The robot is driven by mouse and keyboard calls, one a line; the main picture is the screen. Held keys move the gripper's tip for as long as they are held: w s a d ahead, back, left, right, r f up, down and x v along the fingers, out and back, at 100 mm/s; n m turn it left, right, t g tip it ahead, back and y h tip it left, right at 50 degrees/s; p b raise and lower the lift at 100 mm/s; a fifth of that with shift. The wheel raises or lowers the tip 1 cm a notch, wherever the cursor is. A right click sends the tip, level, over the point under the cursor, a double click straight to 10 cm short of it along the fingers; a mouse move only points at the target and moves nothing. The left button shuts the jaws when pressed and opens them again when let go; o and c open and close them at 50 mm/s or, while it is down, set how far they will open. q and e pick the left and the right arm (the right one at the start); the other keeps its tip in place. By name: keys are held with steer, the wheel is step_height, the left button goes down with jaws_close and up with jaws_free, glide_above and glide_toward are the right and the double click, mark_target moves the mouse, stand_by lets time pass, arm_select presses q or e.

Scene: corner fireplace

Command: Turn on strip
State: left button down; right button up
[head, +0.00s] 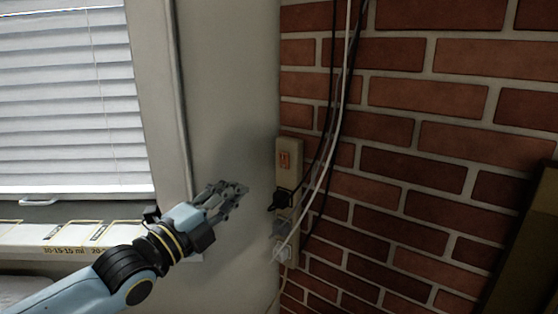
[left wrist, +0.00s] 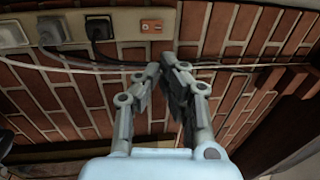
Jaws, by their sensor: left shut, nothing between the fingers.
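The power strip (head: 289,205) is a beige bar fixed upright along the corner by the brick wall. Its orange-red switch (head: 284,161) is at the upper end, and it also shows in the left wrist view (left wrist: 152,27). A black plug (head: 281,199) and pale plugs sit in sockets below the switch. My left gripper (head: 240,189) is shut and empty, to the left of the strip and a little lower than the switch, with a gap between them in the head view. In the left wrist view the fingertips (left wrist: 166,62) point toward the strip, near its switch end. My right gripper is not in view.
Black and white cables (head: 340,110) hang down the brick wall (head: 430,130) past the strip. A dark wooden edge (head: 525,245) stands at the right.

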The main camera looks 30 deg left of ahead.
arm_select(q)
steer(key=w+b, duration=0.1)
steer(key=p, duration=0.1)
glide_toward(284, 155)
steer(key=p+x, duration=0.2)
steer(key=x, duration=0.4)
steer(key=shift+w+d, duration=0.1)
steer(key=shift+w, duration=0.55)
steer(key=shift+w+r, duration=0.2)
steer(key=shift+w, duration=0.05)
